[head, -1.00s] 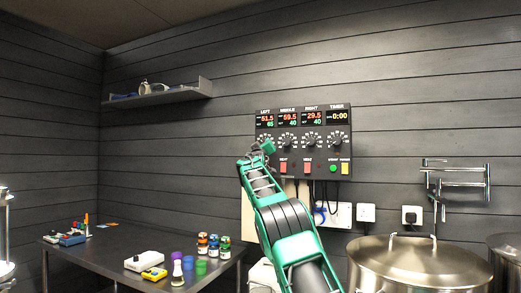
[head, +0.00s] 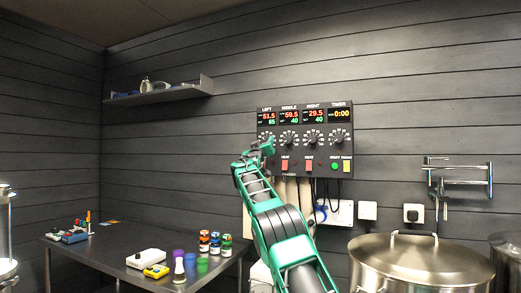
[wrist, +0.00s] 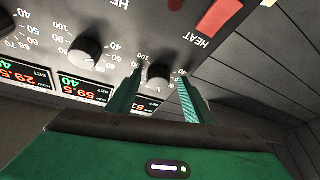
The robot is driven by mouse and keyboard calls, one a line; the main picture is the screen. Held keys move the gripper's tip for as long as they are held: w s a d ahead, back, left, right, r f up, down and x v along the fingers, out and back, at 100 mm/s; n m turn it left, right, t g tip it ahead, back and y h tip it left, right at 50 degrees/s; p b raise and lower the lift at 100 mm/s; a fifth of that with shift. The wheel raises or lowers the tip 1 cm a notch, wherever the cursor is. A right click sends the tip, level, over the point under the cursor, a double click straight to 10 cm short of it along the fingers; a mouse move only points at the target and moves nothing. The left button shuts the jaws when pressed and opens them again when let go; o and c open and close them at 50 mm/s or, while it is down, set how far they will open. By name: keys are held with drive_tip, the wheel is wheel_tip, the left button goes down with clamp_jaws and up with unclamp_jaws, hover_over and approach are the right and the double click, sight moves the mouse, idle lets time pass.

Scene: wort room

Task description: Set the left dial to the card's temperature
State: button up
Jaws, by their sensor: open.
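The control panel (head: 305,142) is on the wall, with LEFT, MIDDLE, RIGHT and TIMER displays. The left display (head: 267,116) reads 51.5 in red above a small green number that I cannot read surely. The left dial (wrist: 158,75) is a dark round knob with a printed scale. My gripper (wrist: 159,80) is open, its two fingers on either side of this dial; I cannot tell whether they touch it. In the head view my gripper (head: 263,149) partly covers the left dial. No card with a readable temperature shows.
The middle dial (wrist: 86,50) and red HEAT switch (wrist: 218,17) are close to my fingers. Below the panel are hanging cables and sockets (head: 341,212). A steel kettle (head: 420,262) stands at right, a dark table (head: 105,262) with bottles and boxes at left.

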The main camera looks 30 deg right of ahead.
drive_tip(key=v, duration=1)
drive_tip(key=shift+a+f, duration=0.2)
drive_tip(key=shift+a, duration=0.05)
drive_tip(key=shift+s+d, duration=0.1)
drive_tip(key=shift+s, duration=0.1)
drive_tip(key=s+d+f+m+g+y, duration=0.15)
drive_tip(key=s+d+f+g, duration=0.25)
drive_tip(key=s+d+f, duration=0.45)
drive_tip(key=s+d+f+g+y, duration=0.1)
drive_tip(key=s+f+g+y, duration=0.4)
drive_tip(key=s+f, duration=1)
drive_tip(key=s+a+f+g+y, duration=0.2)
drive_tip(key=s+a+f, duration=0.4)
drive_tip(key=s, duration=0.7)
drive_tip(key=s+a+f+g+y, duration=0.3)
drive_tip(key=s+a+f, duration=0.4)
drive_tip(key=s+f, duration=0.3)
drive_tip(key=s+a+f+g+y, duration=0.3)
drive_tip(key=s+a+f, duration=0.3)
drive_tip(key=s, duration=1.2)
drive_tip(key=shift+s+a+f+m, duration=0.25)
drive_tip(key=shift+f+m, duration=0.2)
drive_tip(key=shift+f, duration=0.45)
